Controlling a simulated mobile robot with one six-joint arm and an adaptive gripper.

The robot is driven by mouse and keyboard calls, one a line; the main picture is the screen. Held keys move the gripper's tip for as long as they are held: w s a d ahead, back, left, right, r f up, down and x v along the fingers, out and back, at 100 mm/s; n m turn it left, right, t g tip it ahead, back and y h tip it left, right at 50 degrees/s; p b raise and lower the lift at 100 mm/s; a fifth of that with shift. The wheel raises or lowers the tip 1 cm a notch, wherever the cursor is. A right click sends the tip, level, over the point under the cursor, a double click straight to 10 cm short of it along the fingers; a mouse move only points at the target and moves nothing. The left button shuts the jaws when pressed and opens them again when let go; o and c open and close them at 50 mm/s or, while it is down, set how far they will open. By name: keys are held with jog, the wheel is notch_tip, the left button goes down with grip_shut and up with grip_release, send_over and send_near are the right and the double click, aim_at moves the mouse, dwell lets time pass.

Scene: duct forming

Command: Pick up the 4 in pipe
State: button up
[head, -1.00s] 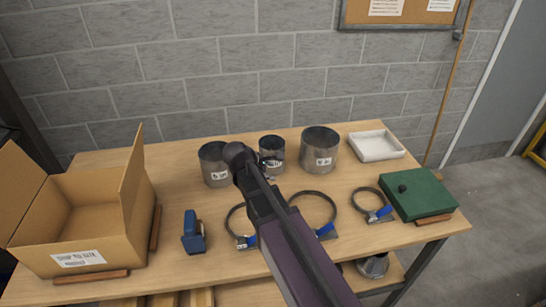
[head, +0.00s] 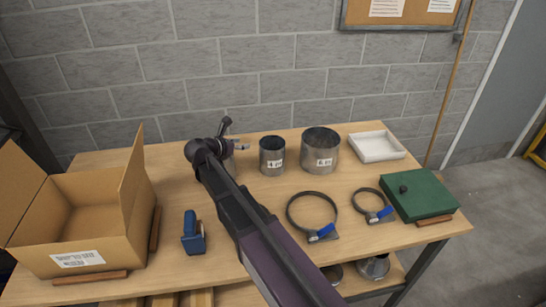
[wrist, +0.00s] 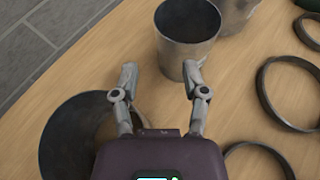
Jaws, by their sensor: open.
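Three open metal pipes stand upright along the back of the table. The middle and narrowest one, which I take for the 4 in pipe (head: 271,156), has a label too small to read surely. In the wrist view this pipe (wrist: 187,38) stands just ahead of the right fingertip. My gripper (head: 244,145) is open and empty, left of this pipe, with its fingers toward it; in the wrist view the fingers (wrist: 159,72) are spread with bare table between them. The left pipe (wrist: 72,140) is below my gripper and mostly hidden by my arm in the head view.
The widest pipe (head: 320,153) stands to the right, near a white tray (head: 377,146). Ring clamps (head: 312,211) with blue handles lie in front. A green box (head: 424,194), blue tool (head: 193,234) and open carton (head: 85,222) flank them. A block wall (head: 250,60) is behind.

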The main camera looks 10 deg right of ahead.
jog(key=b, duration=0.3)
send_near(267, 138)
jog(key=x, duration=0.3)
jog(key=shift+w+d+f, duration=0.1)
jog(key=shift+d+f, duration=0.1)
jog(key=shift+d, duration=0.1)
jog(key=shift+b+x, duration=1)
jog(key=shift+x, duration=1.55)
jog(key=shift+w+r, duration=0.1)
